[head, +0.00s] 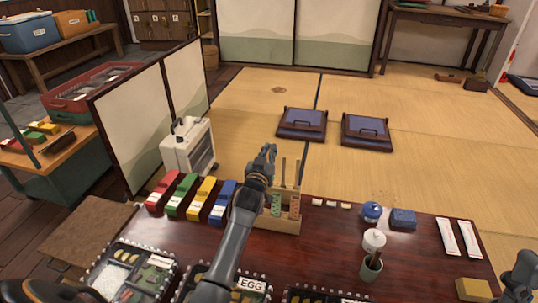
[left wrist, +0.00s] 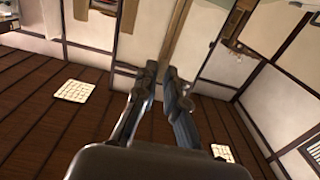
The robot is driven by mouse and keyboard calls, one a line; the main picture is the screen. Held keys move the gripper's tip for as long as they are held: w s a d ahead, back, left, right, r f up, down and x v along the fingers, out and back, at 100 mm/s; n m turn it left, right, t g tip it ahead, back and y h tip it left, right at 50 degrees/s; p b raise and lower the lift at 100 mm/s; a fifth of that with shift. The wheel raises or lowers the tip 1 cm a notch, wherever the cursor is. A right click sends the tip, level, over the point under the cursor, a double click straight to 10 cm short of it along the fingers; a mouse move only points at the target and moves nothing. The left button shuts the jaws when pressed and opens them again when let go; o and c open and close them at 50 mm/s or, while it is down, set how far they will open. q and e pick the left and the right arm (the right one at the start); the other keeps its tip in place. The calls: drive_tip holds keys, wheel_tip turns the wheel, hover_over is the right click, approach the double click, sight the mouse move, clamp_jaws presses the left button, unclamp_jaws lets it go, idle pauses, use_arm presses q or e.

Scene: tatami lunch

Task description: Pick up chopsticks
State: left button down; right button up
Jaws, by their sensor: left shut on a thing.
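My left gripper (head: 268,152) is above the dark wooden table, at the left side of a wooden holder (head: 285,222). In the left wrist view its fingers (left wrist: 161,76) are nearly together, with a thin brown length, seemingly chopsticks (left wrist: 176,38), running up from the tips. In the head view the held thing is too small and hidden to make out. Thin upright sticks (head: 297,173) stand in the holder beside the gripper. My right gripper (head: 520,278) is at the lower right edge; its fingers do not show clearly.
Red, green, yellow and blue cases (head: 193,199) lie left of the holder. Bento trays (head: 135,272) line the table front. A blue pot (head: 372,210), a white-topped jar (head: 373,241) and white packets (head: 458,238) stand right. A white appliance (head: 190,148) stands behind the cases.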

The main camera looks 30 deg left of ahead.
drive_tip(key=w+a+f+g+h+p, duration=0.1)
drive_tip(key=w+f+g+h+p, duration=0.1)
drive_tip(key=w+f+g, duration=0.4)
drive_tip(key=shift+w+d+f+g+h+p, duration=0.6)
drive_tip(key=shift+w+f+g+h+p, duration=1.3)
drive_tip(key=shift+f+g, duration=3.95)
use_arm(q)
wheel_tip(320, 180, up, 14)
drive_tip(key=p, duration=0.4)
drive_tip(key=shift+p, duration=0.4)
use_arm(e)
drive_tip(key=s+d+f+g+h, duration=0.1)
drive_tip(key=s+d+f+g, duration=0.2)
drive_tip(key=s+f, duration=0.3)
drive_tip(key=s+d+f+g+h, duration=0.1)
drive_tip(key=s+d+f+g, duration=0.2)
drive_tip(key=s+f+g, duration=0.3)
drive_tip(key=s+f, duration=0.1)
drive_tip(key=s, duration=0.2)
drive_tip(key=shift+s+m+h, duration=0.3)
drive_tip(key=shift+m, duration=0.1)
use_arm(q)
drive_tip(key=shift+s, duration=0.1)
